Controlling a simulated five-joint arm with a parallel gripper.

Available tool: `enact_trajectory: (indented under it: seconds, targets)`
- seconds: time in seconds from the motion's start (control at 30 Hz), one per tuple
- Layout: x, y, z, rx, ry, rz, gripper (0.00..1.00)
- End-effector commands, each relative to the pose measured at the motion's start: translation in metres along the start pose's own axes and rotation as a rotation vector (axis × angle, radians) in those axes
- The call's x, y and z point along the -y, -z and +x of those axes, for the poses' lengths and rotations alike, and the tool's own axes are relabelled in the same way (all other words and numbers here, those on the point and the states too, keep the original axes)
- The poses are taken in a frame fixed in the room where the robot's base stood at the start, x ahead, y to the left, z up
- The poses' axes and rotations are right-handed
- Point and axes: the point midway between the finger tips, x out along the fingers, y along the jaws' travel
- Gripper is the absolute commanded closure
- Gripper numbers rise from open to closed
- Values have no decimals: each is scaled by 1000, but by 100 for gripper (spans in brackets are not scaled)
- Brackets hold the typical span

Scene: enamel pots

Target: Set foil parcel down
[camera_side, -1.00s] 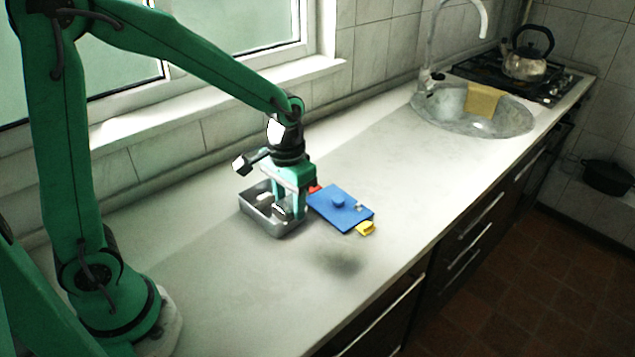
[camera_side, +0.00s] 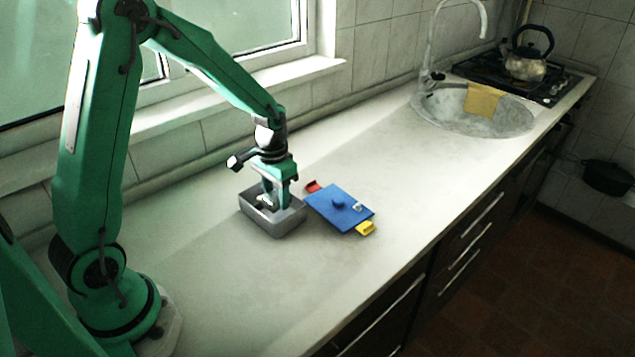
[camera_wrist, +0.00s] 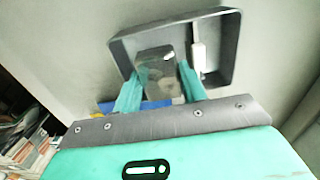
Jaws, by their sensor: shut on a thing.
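My gripper (camera_side: 279,200) points down over the grey metal tray (camera_side: 287,226), its fingertips at or just inside the tray's opening. In the wrist view the two teal fingers (camera_wrist: 157,82) are shut on the foil parcel (camera_wrist: 155,66), a dark, shiny grey block. The parcel is seen over the inside of the tray (camera_wrist: 228,45); I cannot tell whether it touches the floor. In the side view the fingers and tray wall hide most of it. A pale, narrow object (camera_wrist: 198,58) lies in the tray beside the parcel.
A blue flat piece (camera_side: 338,210) with a knob lies right of the tray, with a red end (camera_side: 312,187) and a yellow end (camera_side: 366,228). The counter in front is clear. A sink (camera_side: 450,115) and kettle (camera_side: 526,68) are farther back.

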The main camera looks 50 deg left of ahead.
Motion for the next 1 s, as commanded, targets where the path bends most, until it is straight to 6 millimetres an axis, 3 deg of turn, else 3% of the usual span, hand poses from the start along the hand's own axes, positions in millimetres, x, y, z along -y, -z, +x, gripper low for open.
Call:
enact_trajectory:
  seconds: [0.47, 0.97, 1.0]
  targets:
    - [0, -1, 38, 3, 0, 0, 82]
    - [0, 0, 43, 1, 0, 0, 82]
    - [0, 0, 43, 0, 0, 0, 51]
